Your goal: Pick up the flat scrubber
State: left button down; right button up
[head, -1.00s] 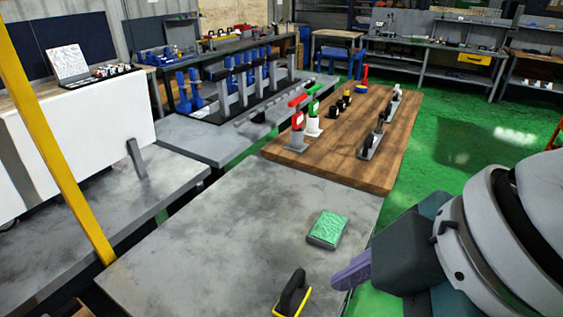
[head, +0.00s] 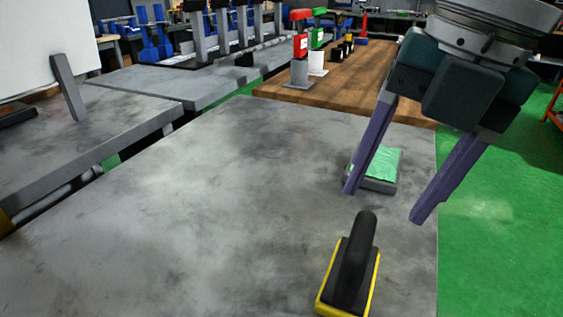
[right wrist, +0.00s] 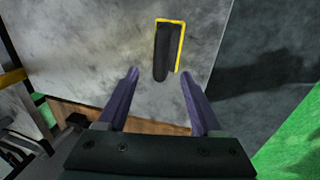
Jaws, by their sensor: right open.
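A black-handled block with a yellow-edged base (head: 350,270) lies on the grey table near its right front; it also shows in the right wrist view (right wrist: 167,50), ahead of and between the fingertips. A flat grey block with a green top (head: 380,168) lies farther back near the table's right edge, partly hidden by a finger. Either could be the flat scrubber; I cannot tell which by looks alone. My right gripper (head: 383,205) is open and empty, pointing down with purple fingers, above the table edge and apart from the black handle. My left gripper is not in view.
The grey table (head: 200,220) is clear to the left of both blocks. A wooden table (head: 345,98) with red and green bottles stands behind it. Green floor (head: 500,220) lies to the right. A white panel (head: 45,45) stands at far left.

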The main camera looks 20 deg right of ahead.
aim_at(365, 234)
jog(key=f, duration=0.3)
jog(key=f+b, duration=0.1)
jog(key=f, duration=0.1)
jog(key=w+a+f, duration=0.1)
jog(key=f, duration=0.2)
jog(key=shift+f, duration=0.3)
jog(key=shift+c, duration=0.2)
grip_shut()
dwell(0.8)
